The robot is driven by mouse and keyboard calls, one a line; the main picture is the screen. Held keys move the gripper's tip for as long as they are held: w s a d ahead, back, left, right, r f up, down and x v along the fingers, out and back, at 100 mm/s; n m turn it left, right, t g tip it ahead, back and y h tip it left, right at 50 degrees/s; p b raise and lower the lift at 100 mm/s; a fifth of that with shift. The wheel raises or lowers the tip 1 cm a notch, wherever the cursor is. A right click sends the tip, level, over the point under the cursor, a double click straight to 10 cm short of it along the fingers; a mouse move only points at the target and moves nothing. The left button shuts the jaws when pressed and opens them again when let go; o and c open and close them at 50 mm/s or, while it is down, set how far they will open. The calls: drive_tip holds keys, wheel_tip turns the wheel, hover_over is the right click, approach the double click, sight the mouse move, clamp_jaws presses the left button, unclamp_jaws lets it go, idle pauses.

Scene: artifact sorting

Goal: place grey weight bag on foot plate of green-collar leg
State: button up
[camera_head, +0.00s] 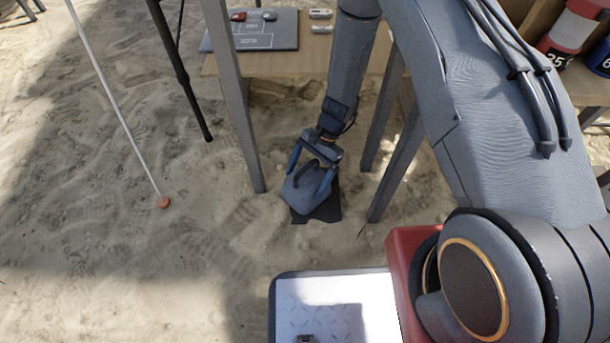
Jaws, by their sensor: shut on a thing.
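My gripper (308,181) points down near the sand between the table legs, its blue fingers shut on the grey weight bag (298,197). The bag has a dark strap handle on top. Right below and behind it is a dark, angular flat patch (326,208) on the sand. I cannot tell whether this is a foot plate or a shadow, or whether the bag touches it. No green collar shows. A black leg (182,72) stands at upper left, its lower end on the sand without a visible plate.
A wooden table (275,65) on grey metal legs (236,105) surrounds my arm closely. A white pole (115,100) with an orange foot (163,202) stands at left. A shelf at upper right holds a red-and-white canister (572,30). Sand at left is open.

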drive_tip(key=o, duration=1.9)
drive_tip(key=shift+c, duration=0.2)
